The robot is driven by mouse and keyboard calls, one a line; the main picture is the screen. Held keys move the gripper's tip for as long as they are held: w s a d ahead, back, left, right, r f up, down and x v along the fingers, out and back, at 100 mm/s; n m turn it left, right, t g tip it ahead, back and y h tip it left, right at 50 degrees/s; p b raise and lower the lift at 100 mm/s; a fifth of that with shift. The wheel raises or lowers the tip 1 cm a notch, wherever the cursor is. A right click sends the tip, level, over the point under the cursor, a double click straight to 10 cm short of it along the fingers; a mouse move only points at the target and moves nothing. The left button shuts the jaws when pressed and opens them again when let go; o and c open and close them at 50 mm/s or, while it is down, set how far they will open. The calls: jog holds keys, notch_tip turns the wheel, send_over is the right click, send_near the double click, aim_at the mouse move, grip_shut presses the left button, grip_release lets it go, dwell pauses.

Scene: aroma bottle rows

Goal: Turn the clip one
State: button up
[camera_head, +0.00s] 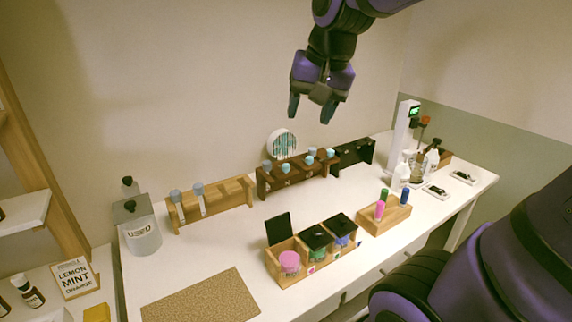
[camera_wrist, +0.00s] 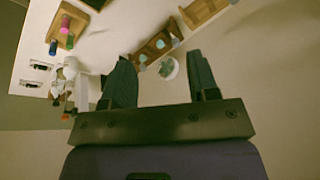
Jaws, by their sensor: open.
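My gripper (camera_head: 310,117) is open and empty, high above the back of the table in the head view. Its two dark fingers point down and stand apart. In the wrist view the open fingers (camera_wrist: 159,60) have nothing between them. I cannot tell for sure which thing is the clip. Two small dark items on white pads, one nearer (camera_head: 435,190) and one farther (camera_head: 463,176), lie at the right end of the table. They also show at the left of the wrist view, one at the upper pad (camera_wrist: 40,66) and one below. Their shape is too small to read.
A wooden block (camera_head: 372,222) holds pink, green and blue capped pieces. A three-part wooden box (camera_head: 318,268), racks of vials (camera_head: 290,188), a round striped disc (camera_head: 282,143), a clear "USED" jar (camera_head: 142,240) and a white stand (camera_head: 402,135) with bottles surround free white tabletop (camera_head: 235,235).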

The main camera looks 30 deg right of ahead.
jog(key=w+d+f+m+g, duration=0.1)
jog(key=w+d+f+m, duration=0.25)
jog(key=w, duration=0.35)
jog(key=w+d+f+m+g, duration=0.1)
jog(key=w+d+f+m, duration=0.1)
jog(key=w+m, duration=0.45)
jog(key=m+g, duration=0.2)
jog(key=m, duration=0.3)
send_over(286, 165)
notch_tip(286, 165, down, 11)
jog(key=shift+h, duration=0.3)
notch_tip(286, 165, down, 11)
jog(key=shift+w+r, duration=0.1)
jog(key=shift+r, duration=0.1)
jog(key=shift+d, duration=0.1)
jog(key=c, duration=0.9)
